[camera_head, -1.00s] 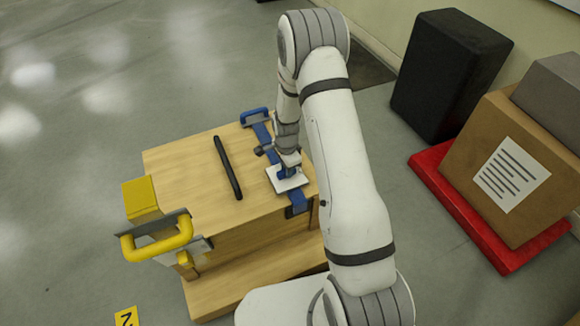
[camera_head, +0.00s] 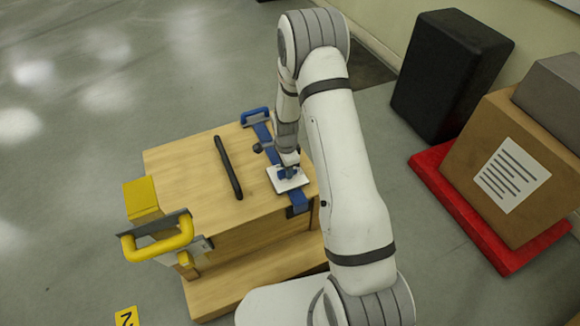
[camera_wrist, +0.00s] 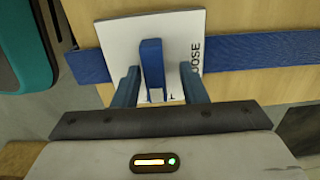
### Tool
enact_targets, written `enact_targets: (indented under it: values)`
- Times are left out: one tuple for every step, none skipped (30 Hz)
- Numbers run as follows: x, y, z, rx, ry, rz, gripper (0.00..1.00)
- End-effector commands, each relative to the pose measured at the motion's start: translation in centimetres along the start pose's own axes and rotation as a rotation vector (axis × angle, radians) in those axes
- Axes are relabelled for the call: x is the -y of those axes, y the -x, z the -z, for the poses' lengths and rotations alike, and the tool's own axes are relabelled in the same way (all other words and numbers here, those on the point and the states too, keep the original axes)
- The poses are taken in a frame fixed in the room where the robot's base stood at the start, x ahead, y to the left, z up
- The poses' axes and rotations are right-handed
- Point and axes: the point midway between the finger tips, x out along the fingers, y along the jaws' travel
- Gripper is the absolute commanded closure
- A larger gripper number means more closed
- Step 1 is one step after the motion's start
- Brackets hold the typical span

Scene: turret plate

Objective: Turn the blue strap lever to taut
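The blue strap lever (camera_wrist: 152,62) stands up from a white plate (camera_wrist: 116,38) in the wrist view. The plate has "LOOSE" lettered along its right side and another, mostly hidden word at its near edge. My gripper (camera_wrist: 159,68) is open, with one finger on each side of the lever; a gap shows at the right finger. The lever points toward the near edge of the plate. The blue strap (camera_wrist: 255,50) runs under the plate. In the head view the white plate (camera_head: 293,184) lies on the wooden crate (camera_head: 185,165), and my gripper partly hides the lever.
A black bar handle (camera_head: 228,167) lies left of the plate on the crate top. A yellow handle (camera_head: 160,241) sticks out at the near left. A cardboard box (camera_head: 480,150) on a red base stands right.

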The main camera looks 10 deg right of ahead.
Motion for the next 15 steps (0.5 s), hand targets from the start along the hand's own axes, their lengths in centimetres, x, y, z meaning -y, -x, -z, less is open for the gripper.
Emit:
enact_targets:
  values:
    - [-0.1, 0.0, 0.0, 0.0, 0.0, -0.002, 0.58]
    - [-0.1, -0.1, 0.0, 0.0, 0.0, -0.003, 0.58]
    - [-0.1, -0.1, 0.0, 0.0, 0.0, -0.004, 0.58]
    - [-0.2, -0.1, 0.1, 0.0, 0.0, -0.004, 0.58]
    - [-0.2, -0.1, 0.1, 0.0, 0.0, -0.005, 0.58]
    - [-0.2, -0.1, 0.1, 0.0, 0.0, -0.005, 0.58]
    - [-0.2, -0.1, 0.1, 0.0, 0.0, -0.006, 0.58]
    - [-0.2, 0.0, 0.1, 0.0, 0.0, -0.006, 0.58]
    - [-0.2, 0.2, 0.1, 0.0, 0.0, -0.005, 0.58]
    - [-0.2, 0.5, 0.1, 0.0, 0.0, -0.005, 0.58]
    - [-0.2, 0.9, 0.1, 0.0, 0.0, -0.004, 0.58]
    - [-0.1, 1.5, 0.1, 0.0, 0.0, -0.004, 0.58]
    - [-0.1, 2.0, 0.1, 0.0, 0.0, -0.004, 0.58]
    - [-0.1, 2.5, 0.1, 0.0, 0.0, -0.004, 0.58]
    - [-0.1, 3.3, 0.1, 0.0, 0.0, -0.003, 0.58]
